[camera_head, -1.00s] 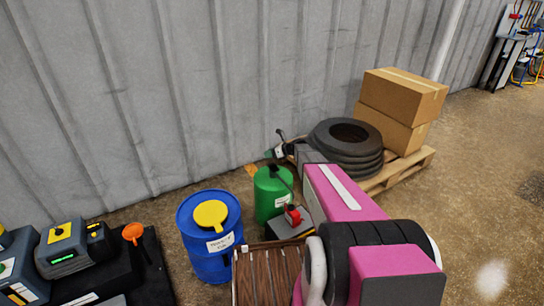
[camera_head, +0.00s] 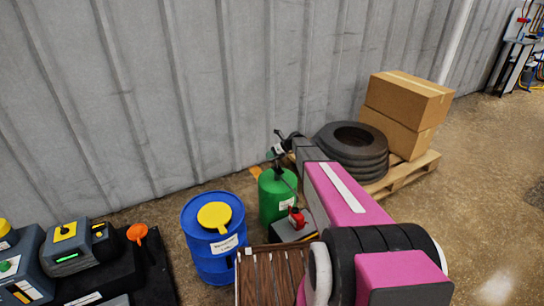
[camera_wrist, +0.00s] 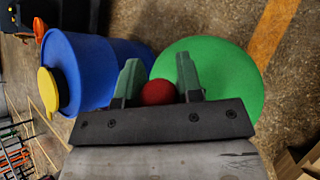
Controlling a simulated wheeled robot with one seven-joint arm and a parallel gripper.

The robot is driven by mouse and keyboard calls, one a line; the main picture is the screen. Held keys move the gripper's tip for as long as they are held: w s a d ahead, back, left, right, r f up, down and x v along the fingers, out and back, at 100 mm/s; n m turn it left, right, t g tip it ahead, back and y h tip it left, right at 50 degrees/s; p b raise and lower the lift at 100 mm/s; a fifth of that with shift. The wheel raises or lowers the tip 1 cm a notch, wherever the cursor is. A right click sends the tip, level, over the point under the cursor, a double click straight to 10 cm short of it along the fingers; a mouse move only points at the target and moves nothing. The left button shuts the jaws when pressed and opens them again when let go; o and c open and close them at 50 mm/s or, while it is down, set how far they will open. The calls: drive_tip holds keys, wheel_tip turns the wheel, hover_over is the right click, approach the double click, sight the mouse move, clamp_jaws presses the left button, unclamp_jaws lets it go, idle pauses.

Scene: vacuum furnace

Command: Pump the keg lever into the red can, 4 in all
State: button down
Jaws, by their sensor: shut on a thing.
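The green keg (camera_head: 277,199) stands upright on the floor between the blue drum and my arm, with a dark fitting on top. The small red can (camera_head: 297,217) sits on a grey block in front of the keg. My gripper (camera_head: 281,143) is above the keg, near the wall. In the wrist view my gripper (camera_wrist: 159,62) is shut on a round red knob (camera_wrist: 158,93), seemingly the lever's end, between its green fingers. The keg (camera_wrist: 222,75) shows behind the fingers there. The rest of the lever and the can are hidden in that view.
A blue drum (camera_head: 208,257) with a yellow lid stands left of the keg. A slatted brown crate (camera_head: 268,273) is in front. Tyres (camera_head: 352,150) and cartons (camera_head: 405,105) on a pallet stand right of the gripper. The corrugated wall (camera_head: 180,90) is close behind.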

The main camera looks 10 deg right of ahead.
drive_tip(key=shift+f, duration=0.15)
drive_tip(key=c, duration=0.8)
unclamp_jaws()
drive_tip(key=v, duration=1.1)
drive_tip(key=shift+s+a, duration=0.1)
